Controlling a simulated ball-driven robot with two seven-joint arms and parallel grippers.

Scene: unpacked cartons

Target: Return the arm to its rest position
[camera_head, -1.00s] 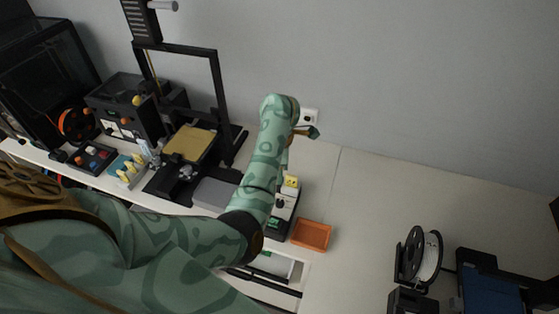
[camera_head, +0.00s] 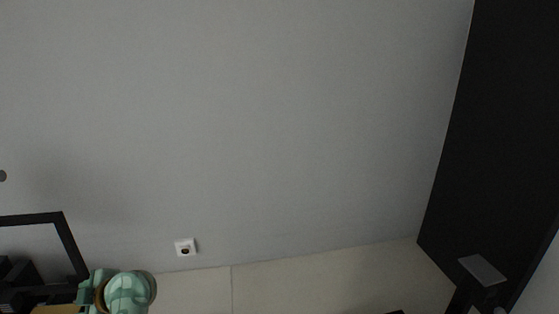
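A green patterned part of my arm shows at the bottom left of the head view, cut off by the lower edge. It has a rounded end and a brown band. No gripper fingers show, so I cannot see whether either gripper is open or holding something. The rest of the arm is out of view.
A plain grey wall (camera_head: 270,120) fills most of the view, with a white socket (camera_head: 185,247) low on it. A black upright frame (camera_head: 66,243) stands at the lower left, close to my arm. A tall dark panel (camera_head: 500,130) stands at right, with a black, grey-topped object (camera_head: 483,270) below.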

